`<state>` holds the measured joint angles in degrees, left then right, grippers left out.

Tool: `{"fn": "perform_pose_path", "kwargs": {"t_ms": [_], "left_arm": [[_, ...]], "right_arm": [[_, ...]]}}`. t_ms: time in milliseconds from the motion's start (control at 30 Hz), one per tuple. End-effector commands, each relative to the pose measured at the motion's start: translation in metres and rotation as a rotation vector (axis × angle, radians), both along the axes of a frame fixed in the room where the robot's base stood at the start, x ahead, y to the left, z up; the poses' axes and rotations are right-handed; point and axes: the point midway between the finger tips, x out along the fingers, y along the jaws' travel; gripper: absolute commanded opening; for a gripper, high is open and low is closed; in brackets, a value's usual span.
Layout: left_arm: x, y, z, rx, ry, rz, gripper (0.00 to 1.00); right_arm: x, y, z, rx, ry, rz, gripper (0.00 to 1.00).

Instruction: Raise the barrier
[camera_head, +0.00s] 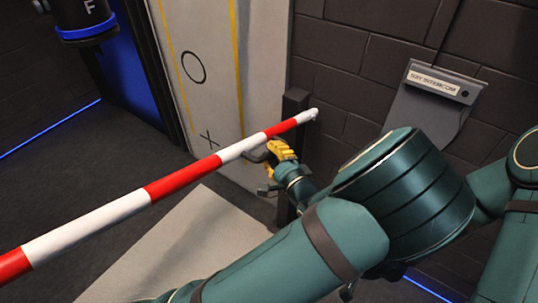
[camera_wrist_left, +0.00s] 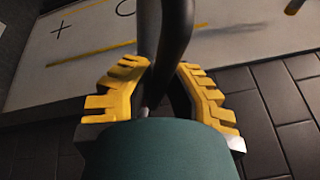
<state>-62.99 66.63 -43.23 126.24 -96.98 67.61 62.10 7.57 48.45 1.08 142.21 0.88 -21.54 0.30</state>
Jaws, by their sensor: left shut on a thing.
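The barrier (camera_head: 148,193) is a red and white striped pole running from the lower left edge to a dark post (camera_head: 295,102) near the wall. It looks roughly level, though its far left end is out of view. My left gripper (camera_head: 279,150), with yellow fingers, is just below the pole near the post. In the left wrist view its fingers (camera_wrist_left: 161,84) are shut on a dark curved bar (camera_wrist_left: 173,35), which looks like a handle. The head view does not clearly show how this bar joins the barrier. My right gripper is not in view.
A pale door panel (camera_head: 215,75) with a circle and a cross stands behind the pole. A grey intercom box (camera_head: 428,105) is on the dark brick wall at right. A dark cylinder marked F (camera_head: 85,17) hangs at upper left. A pale mat (camera_head: 190,240) lies below.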

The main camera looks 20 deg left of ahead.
Motion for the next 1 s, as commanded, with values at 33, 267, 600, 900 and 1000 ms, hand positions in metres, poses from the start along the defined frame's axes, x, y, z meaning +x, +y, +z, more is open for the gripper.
{"fn": "perform_pose_path", "kwargs": {"t_ms": [33,267,600,900,1000], "left_arm": [[0.004,-0.001,0.018,0.005,0.022,0.001,0.00],[0.023,-0.007,0.058,0.048,0.142,0.001,0.00],[0.067,-0.023,0.122,0.122,0.356,0.002,0.00],[0.112,-0.039,0.169,0.195,0.554,0.003,0.00],[0.126,-0.044,0.179,0.216,0.610,0.003,0.00]], "right_arm": [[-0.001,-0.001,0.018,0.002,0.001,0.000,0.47],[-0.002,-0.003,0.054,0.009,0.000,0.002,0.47],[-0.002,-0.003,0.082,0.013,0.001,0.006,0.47],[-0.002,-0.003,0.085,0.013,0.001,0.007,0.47],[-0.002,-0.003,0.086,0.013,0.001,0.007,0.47]]}}
